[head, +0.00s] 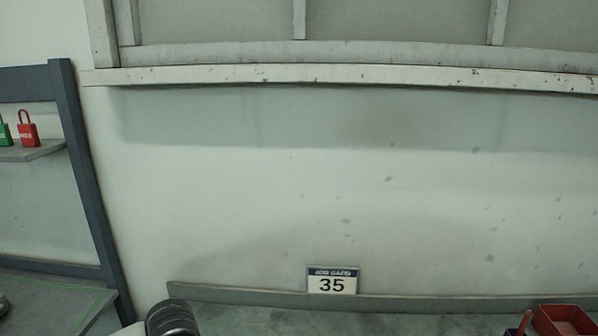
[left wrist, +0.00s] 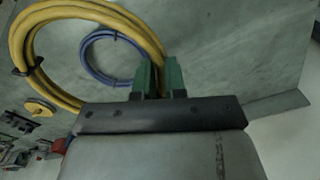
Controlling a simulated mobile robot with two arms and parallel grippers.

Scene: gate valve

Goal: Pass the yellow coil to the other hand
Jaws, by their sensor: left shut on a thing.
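The yellow coil (left wrist: 22,48) shows in the left wrist view as a large loop of several strands at the upper left, with a dark tie around it. Its right end runs down between the green fingers of my left gripper (left wrist: 160,80), which is shut on it. The base of the fingers hides part of the coil. In the head view neither the coil nor a gripper can be made out. My right gripper is in neither view.
A blue coil (left wrist: 86,62) shows behind the yellow one, against a grey-green surface. A yellow round part (left wrist: 41,107) is at the left. In the head view, a job card (head: 333,281) stands at the bench back, a red bin (head: 562,320) at right, and padlocks (head: 28,130) on a left shelf.

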